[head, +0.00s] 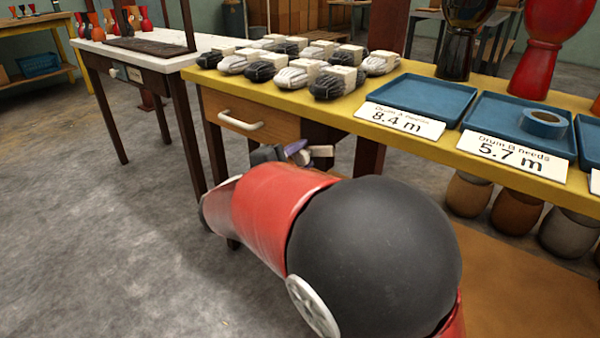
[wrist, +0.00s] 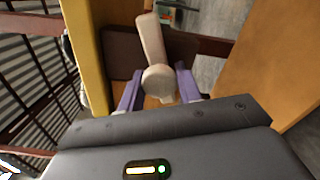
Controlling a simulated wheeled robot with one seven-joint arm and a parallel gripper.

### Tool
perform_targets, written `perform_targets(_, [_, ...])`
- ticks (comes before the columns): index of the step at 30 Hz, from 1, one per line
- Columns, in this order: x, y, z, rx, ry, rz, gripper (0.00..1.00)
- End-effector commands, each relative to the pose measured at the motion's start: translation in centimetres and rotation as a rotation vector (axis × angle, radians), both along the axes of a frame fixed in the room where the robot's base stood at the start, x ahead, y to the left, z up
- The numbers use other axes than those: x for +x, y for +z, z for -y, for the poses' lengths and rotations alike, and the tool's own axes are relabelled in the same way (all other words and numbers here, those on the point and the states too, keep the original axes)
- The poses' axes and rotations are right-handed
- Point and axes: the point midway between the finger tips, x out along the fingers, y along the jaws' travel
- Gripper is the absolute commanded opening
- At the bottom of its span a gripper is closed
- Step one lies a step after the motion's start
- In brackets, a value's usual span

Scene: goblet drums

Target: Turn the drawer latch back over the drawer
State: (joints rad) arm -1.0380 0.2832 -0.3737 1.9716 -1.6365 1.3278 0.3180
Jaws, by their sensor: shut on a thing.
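The wooden drawer (head: 262,112) with a pale bar handle (head: 240,121) is under the left end of the yellow bench and looks closed in the head view. My gripper (head: 296,150) is just below and right of the drawer front, largely behind my red and black arm. In the wrist view, my gripper's purple fingers (wrist: 158,92) stand on either side of a cream latch (wrist: 151,38) with a round boss, shut on its near end. Its long arm points away from the fingers. A beige piece beside the gripper in the head view may be this latch.
The yellow bench top (head: 215,80) carries several cord bundles, a blue tray (head: 420,97) and a second tray (head: 490,120) holding a tape roll (head: 544,122). Drums stand on the lower shelf. A white table (head: 150,48) is at left. The grey floor before it is clear.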

Motion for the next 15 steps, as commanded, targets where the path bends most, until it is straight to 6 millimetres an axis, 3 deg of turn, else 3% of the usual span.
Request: perform_targets(15, [-0.02, -0.05, 0.01, 0.258, -0.001, 0.199, 0.12])
